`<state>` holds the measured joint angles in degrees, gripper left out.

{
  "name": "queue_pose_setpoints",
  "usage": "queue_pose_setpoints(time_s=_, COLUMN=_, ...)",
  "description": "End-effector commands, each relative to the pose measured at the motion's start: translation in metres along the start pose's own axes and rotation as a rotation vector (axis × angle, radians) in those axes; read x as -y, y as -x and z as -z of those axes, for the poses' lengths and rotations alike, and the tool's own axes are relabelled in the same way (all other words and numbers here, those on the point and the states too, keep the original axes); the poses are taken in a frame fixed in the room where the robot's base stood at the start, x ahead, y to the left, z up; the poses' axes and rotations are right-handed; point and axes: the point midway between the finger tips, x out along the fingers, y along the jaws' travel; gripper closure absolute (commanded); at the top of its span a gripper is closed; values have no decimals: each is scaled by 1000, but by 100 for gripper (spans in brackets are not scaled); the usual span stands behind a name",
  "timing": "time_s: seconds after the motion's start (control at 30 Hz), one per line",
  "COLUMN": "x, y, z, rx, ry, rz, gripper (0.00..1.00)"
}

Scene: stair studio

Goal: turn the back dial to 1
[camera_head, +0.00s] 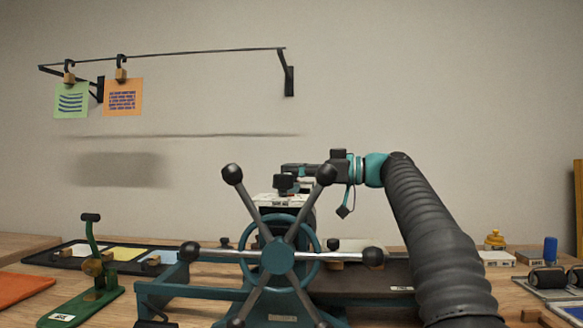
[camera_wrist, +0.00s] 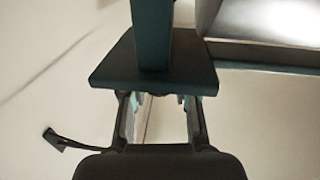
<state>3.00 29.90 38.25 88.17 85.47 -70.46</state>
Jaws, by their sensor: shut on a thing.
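The back dial (camera_head: 283,183) looks like a black knob above a white label plate (camera_head: 278,200), behind the spoked wheel of the teal press. My gripper (camera_head: 291,171) reaches in from the right, level, with its tips at the knob. In the wrist view my gripper (camera_wrist: 162,108) has its two fingers apart around a dark piece, and it is shut on the dial. A dark plate with an upright bar (camera_wrist: 153,60) fills the upper middle there. The contact is mostly hidden. I cannot read the dial's numbers or its pointer.
The spoked wheel (camera_head: 277,256) with black ball ends stands close in front of my gripper. A green lever stand (camera_head: 88,285) and a dark tray (camera_head: 68,261) are at left. A yellow knob on a white box (camera_head: 495,246) and a blue cylinder (camera_head: 550,250) are at right.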

Motion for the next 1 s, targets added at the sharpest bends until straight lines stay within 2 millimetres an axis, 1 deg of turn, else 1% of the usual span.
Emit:
queue_pose_setpoints(time_s=0.23, x=-1, y=1, z=-2, rx=2, ry=-1, rz=-1, gripper=100)
queue_pose_setpoints(time_s=0.27, x=-1, y=1, z=-2, rx=2, ry=-1, rz=-1, gripper=66)
queue_pose_setpoints(time_s=0.3, x=-1, y=1, z=-2, rx=2, ry=-1, rz=-1, gripper=56)
queue_pose_setpoints(time_s=0.33, x=-1, y=0, z=-2, rx=2, ry=-1, rz=-1, gripper=48)
queue_pose_setpoints(time_s=0.37, x=0, y=0, z=-1, rx=1, ry=-1, rz=-1, gripper=44)
queue_pose_setpoints(time_s=0.63, x=0, y=-1, z=-1, rx=0, ry=-1, rz=1, gripper=44)
queue_pose_setpoints(time_s=0.73, x=0, y=3, z=0, rx=0, ry=-1, rz=0, gripper=44)
queue_pose_setpoints(time_s=0.87, x=0, y=18, z=0, rx=0, ry=-1, rz=-2, gripper=44)
queue_pose_setpoints(time_s=1.0, x=-1, y=45, z=-1, rx=0, ry=-1, rz=-3, gripper=44)
